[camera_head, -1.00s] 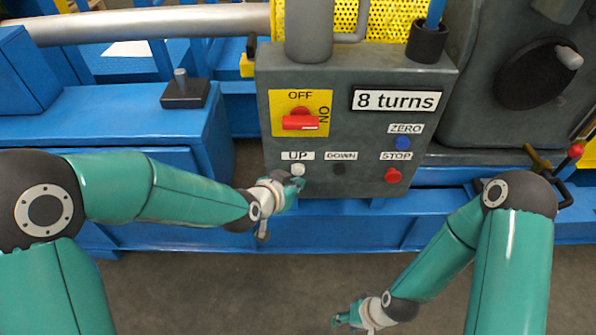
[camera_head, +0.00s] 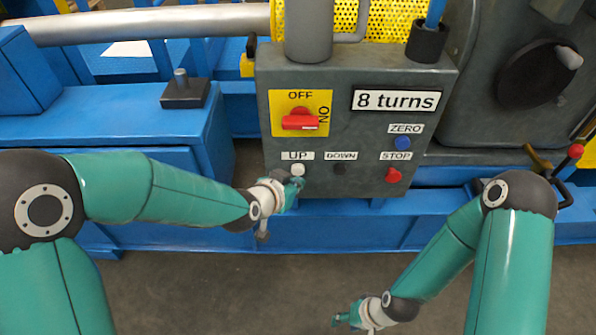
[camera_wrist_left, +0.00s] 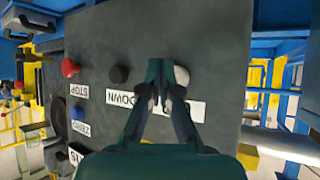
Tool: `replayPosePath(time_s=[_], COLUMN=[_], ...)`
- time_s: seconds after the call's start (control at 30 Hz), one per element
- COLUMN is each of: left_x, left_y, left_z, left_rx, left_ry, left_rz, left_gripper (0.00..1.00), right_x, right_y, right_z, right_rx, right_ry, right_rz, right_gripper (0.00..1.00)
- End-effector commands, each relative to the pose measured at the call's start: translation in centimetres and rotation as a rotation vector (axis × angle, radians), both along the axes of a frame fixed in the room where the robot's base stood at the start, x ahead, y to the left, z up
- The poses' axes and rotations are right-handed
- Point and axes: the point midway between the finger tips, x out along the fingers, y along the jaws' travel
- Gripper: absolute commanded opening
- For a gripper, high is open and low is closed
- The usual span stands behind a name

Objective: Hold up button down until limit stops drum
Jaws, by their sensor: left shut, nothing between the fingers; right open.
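The grey control box (camera_head: 350,120) fills the middle of the head view. The white UP button (camera_head: 298,169) is low on its left, under the UP label; it also shows in the left wrist view (camera_wrist_left: 181,75). My left gripper (camera_head: 297,182) is shut and empty, its tips at the panel just beside and below the UP button. In the left wrist view its fingertips (camera_wrist_left: 160,64) lie between the UP and DOWN buttons and overlap the UP button's edge; I cannot tell whether they touch it. The display (camera_head: 396,100) reads "8 turns". My right gripper (camera_head: 345,320) is open and empty, low over the floor.
The black DOWN button (camera_head: 340,169), red STOP button (camera_head: 393,175) and blue ZERO button (camera_head: 403,143) are on the same panel. A red rotary switch (camera_head: 300,122) sits above UP. A dark crank disc (camera_head: 538,75) is at right. Blue frame beams run below the box.

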Motion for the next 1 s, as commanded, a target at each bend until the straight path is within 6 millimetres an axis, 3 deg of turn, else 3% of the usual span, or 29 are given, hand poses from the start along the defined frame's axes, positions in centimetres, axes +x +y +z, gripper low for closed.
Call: replayPosePath(time_s=[1.0], left_x=[1.2], left_y=[0.0], left_z=[0.1], left_rx=[0.001], left_ry=[0.001], left_rz=[0.0], left_gripper=[0.0], right_x=[0.0], right_y=[0.0], right_z=[-0.1], right_rx=[0.0], right_ry=[0.0], right_rz=[0.0], right_gripper=[0.44])
